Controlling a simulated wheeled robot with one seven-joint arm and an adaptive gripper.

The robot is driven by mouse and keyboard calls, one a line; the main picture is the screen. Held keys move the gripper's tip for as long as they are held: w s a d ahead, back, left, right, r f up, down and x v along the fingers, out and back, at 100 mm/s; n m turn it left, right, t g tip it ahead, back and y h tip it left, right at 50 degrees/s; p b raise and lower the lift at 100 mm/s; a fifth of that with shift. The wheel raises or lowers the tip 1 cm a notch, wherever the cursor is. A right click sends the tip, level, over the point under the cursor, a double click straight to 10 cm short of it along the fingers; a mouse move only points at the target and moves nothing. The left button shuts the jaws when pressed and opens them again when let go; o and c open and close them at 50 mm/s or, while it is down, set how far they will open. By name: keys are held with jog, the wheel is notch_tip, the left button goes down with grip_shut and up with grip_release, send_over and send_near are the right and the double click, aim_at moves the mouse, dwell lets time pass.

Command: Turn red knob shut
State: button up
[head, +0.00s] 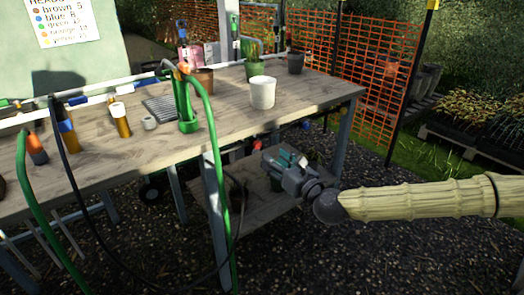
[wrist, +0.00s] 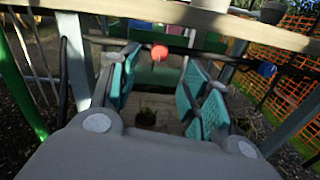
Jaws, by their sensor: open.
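The red knob (wrist: 159,53) is a small round knob on a dark pipe below the table edge. In the wrist view it appears between the two teal finger pads, beyond their tips. A small red patch that looks like this knob (head: 256,146) shows under the bench in the head view, just past my gripper. My gripper (head: 281,157) is open and empty, below the bench front edge and above the lower shelf. Its spread fingers also show in the wrist view (wrist: 163,72). I see no contact with the knob. Which way the knob is turned cannot be told.
A blue knob (wrist: 266,69) sits on the pipe to the right. The wooden bench (head: 325,93) overhangs my gripper; its lower shelf (head: 225,200) is below. A green hose (head: 211,125) and a black cable (head: 65,150) hang at left.

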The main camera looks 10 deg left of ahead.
aim_at(259, 146)
jog(key=shift+x, duration=3.95)
grip_shut()
